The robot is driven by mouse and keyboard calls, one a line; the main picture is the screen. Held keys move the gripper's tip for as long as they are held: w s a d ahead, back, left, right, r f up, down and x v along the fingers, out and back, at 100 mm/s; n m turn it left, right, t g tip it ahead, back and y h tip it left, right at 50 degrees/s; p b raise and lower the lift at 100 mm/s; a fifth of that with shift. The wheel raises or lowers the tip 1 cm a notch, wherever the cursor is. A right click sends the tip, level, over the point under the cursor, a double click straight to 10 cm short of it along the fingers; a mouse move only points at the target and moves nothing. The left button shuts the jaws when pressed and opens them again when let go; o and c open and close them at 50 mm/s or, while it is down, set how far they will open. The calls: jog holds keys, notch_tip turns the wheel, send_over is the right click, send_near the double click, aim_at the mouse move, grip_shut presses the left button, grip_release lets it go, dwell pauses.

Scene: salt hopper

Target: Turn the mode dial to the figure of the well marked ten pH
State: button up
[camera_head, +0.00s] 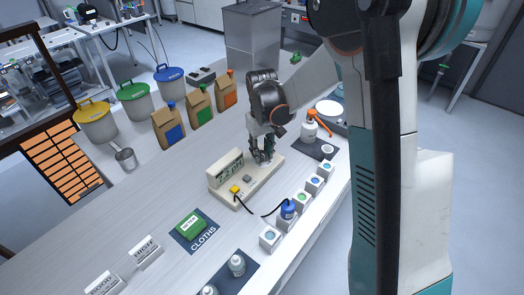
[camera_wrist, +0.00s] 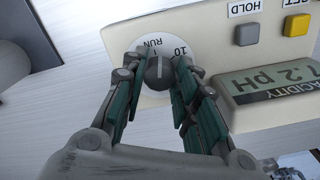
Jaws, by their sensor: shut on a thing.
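The cream meter (camera_head: 232,192) stands on the bench, with its display (camera_wrist: 272,84) reading about 7.2 pH under an ACIDITY label. Its mode dial (camera_wrist: 157,72) is a dark knob with a pale line on a white disc. RUN and 10 are legible on the disc; my fingers hide other marks.
A grey HOLD button (camera_wrist: 246,34) and a yellow button (camera_wrist: 298,22) are beside the dial. Several white well blocks (camera_head: 270,237) line the bench front. A spray bottle (camera_head: 309,130) stands behind right. A black cable (camera_head: 270,208) runs from meter to probe.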

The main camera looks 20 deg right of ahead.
aim_at(261, 153)
jog(key=m, duration=0.4)
jog(key=shift+m, duration=0.3)
jog(key=m, duration=0.4)
jog(key=shift+a+b, duration=0.1)
jog(key=shift+b, duration=0.2)
jog(key=o, duration=1.1)
jog(key=shift+c, duration=0.2)
jog(key=shift+r, duration=0.1)
notch_tip(261, 153, up, 12)
